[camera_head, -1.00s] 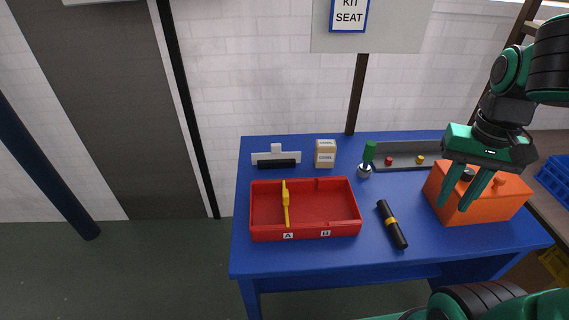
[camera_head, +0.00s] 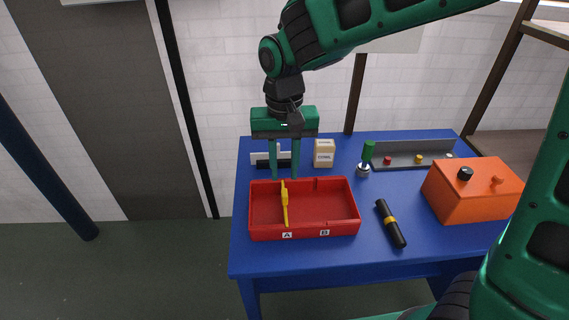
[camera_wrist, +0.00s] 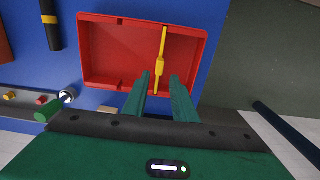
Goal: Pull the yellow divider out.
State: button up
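The yellow divider (camera_head: 285,204) stands across the red tray (camera_head: 335,232), left of its middle, next to the label A. In the wrist view the divider (camera_wrist: 163,48) runs across the tray (camera_wrist: 99,76) with a thicker grip part near its middle. My gripper (camera_head: 284,177) is above the back edge of the tray, fingers pointing down. In the wrist view its two fingers (camera_wrist: 161,76) are spread apart with nothing between them. The fingertips point toward the divider's grip part and appear apart from it.
The blue table (camera_head: 340,257) also holds an orange box (camera_head: 470,199) at the right, a black cylinder with a yellow band (camera_head: 391,224), a green-handled tool (camera_head: 368,153), a beige box (camera_head: 324,153) and a grey tray (camera_head: 400,160) at the back.

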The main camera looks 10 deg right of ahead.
aim_at(285, 192)
notch_tip(285, 192, down, 7)
jog(key=shift+f, duration=0.15)
jog(key=shift+c, duration=1.3)
grip_shut()
jog(key=shift+r, duration=0.25)
jog(key=shift+r, duration=0.45)
jog(key=shift+r, duration=3.75)
